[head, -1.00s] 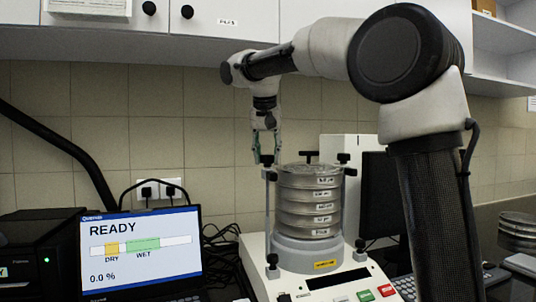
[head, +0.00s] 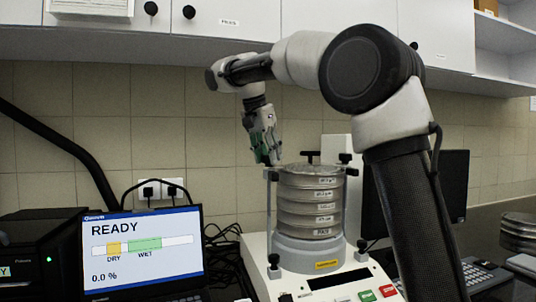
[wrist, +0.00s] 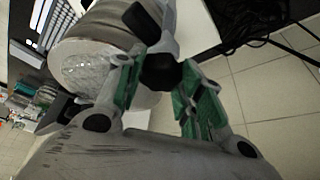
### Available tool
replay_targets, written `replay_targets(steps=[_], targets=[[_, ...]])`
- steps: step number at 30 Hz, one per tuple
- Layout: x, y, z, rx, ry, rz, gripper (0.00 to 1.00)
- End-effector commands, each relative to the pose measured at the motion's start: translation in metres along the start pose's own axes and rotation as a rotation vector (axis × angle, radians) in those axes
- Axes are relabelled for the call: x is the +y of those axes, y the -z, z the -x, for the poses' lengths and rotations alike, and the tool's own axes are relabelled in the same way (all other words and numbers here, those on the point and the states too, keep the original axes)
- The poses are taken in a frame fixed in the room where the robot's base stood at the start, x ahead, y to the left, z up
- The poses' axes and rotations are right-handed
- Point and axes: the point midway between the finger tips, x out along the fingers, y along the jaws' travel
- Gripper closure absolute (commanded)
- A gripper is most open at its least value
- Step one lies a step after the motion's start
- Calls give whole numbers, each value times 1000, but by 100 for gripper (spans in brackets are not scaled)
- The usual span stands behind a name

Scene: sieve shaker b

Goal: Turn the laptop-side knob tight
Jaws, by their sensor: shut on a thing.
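The laptop-side knob is the black knob on top of the left clamp rod (head: 269,205) of the sieve shaker (head: 300,270). In the head view it is mostly hidden by my fingers. In the wrist view the black knob (wrist: 160,73) sits between my green-padded fingers. My gripper (head: 267,160) points down, tilted, at the rod's top and is shut on the knob; it also shows in the wrist view (wrist: 160,85). The round metal sieve stack (head: 310,202) stands upright just right of the rod. How tight the knob is cannot be told.
The laptop (head: 145,252) stands at the left and reads READY, 0.0 %. Other black knobs stand at the right (head: 345,158) and back (head: 311,155) of the stack. A dark monitor (head: 448,185) is behind my arm. Wall cabinets (head: 230,25) hang above.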

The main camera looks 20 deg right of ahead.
Motion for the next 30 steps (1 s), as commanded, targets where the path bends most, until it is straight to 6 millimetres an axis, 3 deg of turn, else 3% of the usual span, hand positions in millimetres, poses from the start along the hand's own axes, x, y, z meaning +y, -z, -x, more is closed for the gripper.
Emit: replay_targets(steps=[10,11,14,15,25,30], targets=[[0,0,0,-1,0,-3,87],[0,0,0,-1,0,-3,61],[0,0,0,-1,0,-2,43],[0,0,0,-1,0,-2,41],[0,0,3,0,1,-2,41],[-1,0,26,0,3,-1,41]])
